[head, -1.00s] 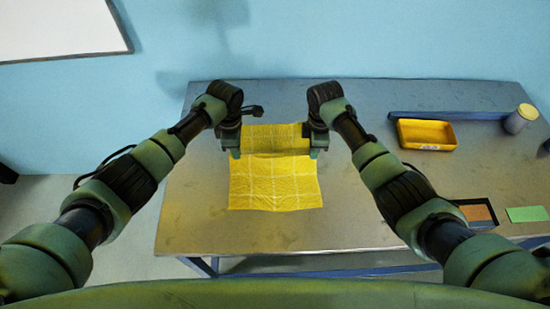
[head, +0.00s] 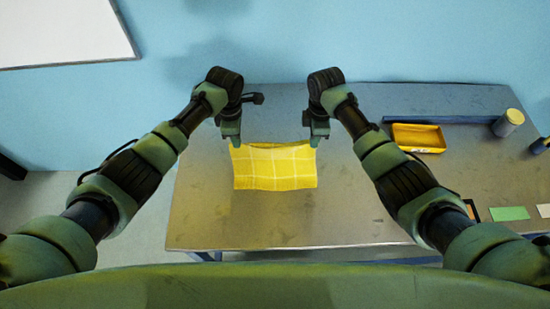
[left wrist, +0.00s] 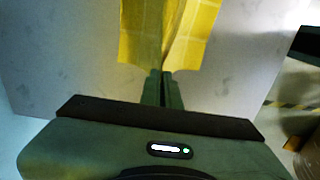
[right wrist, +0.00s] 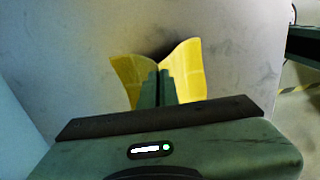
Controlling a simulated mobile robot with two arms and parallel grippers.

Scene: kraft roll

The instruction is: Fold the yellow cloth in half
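The yellow cloth (head: 275,167), with a lighter grid of lines, is over the middle of the table in the head view. Its far edge spans between my two grippers and sags slightly. My left gripper (head: 231,139) is shut on its far left corner; the left wrist view shows the cloth (left wrist: 190,35) draping on both sides of the closed fingers (left wrist: 162,75). My right gripper (head: 318,137) is shut on the far right corner; the cloth (right wrist: 190,72) flares on both sides of its fingers (right wrist: 157,75). I cannot tell how much of the cloth touches the table.
The grey table (head: 400,185) is bare around the cloth. At the right stand a yellow tray (head: 418,150) and a lidded jar (head: 508,123), with a blue bar (head: 440,119) behind the tray. A green card (head: 510,213) lies at the right front.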

